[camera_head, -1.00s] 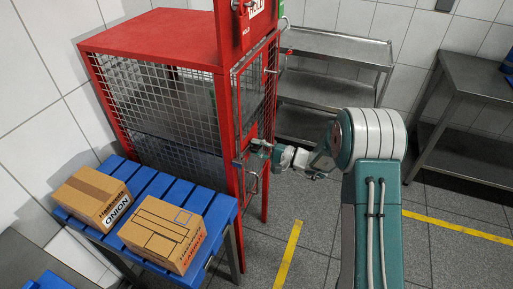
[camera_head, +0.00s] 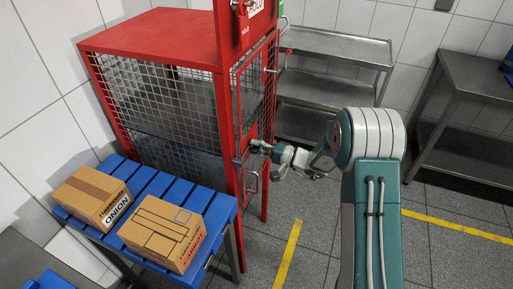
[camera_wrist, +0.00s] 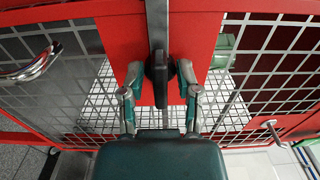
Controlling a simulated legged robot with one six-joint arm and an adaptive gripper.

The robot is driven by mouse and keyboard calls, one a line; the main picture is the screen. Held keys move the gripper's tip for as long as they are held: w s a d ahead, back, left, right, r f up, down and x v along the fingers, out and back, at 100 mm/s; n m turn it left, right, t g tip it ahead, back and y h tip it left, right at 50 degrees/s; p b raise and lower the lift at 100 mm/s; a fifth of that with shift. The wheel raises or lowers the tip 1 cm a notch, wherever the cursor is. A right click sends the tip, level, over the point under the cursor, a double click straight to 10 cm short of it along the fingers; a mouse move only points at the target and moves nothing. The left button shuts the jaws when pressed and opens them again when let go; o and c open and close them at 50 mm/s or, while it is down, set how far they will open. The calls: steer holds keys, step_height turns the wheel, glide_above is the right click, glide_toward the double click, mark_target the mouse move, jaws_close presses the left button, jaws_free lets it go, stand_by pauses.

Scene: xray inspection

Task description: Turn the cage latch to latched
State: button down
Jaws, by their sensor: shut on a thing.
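The red mesh cage (camera_head: 150,36) stands left of my arm in the head view. Its latch shows in the wrist view as a dark knob (camera_wrist: 159,72) on a red plate, with a grey upright bar running through it. My gripper (camera_wrist: 159,98) has a finger on each side of the knob and is shut on it. In the head view my gripper (camera_head: 262,148) is at the cage's front door edge, and the latch is too small there to read its position. A curved metal door handle (camera_wrist: 36,66) shows at the left in the wrist view.
A blue slatted table (camera_head: 150,183) with two cardboard boxes, one at left (camera_head: 92,196) and one at right (camera_head: 163,233), stands before the cage. A steel shelf cart (camera_head: 335,45) is behind. A steel table (camera_head: 478,85) stands at right. Open floor with yellow lines lies between.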

steer(key=shift+s+f, duration=0.2)
steer(key=shift+f, duration=0.15)
steer(key=c, duration=0.7)
jaws_free()
steer(key=shift+a+r, duration=0.1)
steer(key=shift+w+r, duration=0.1)
steer(key=v, duration=1.2)
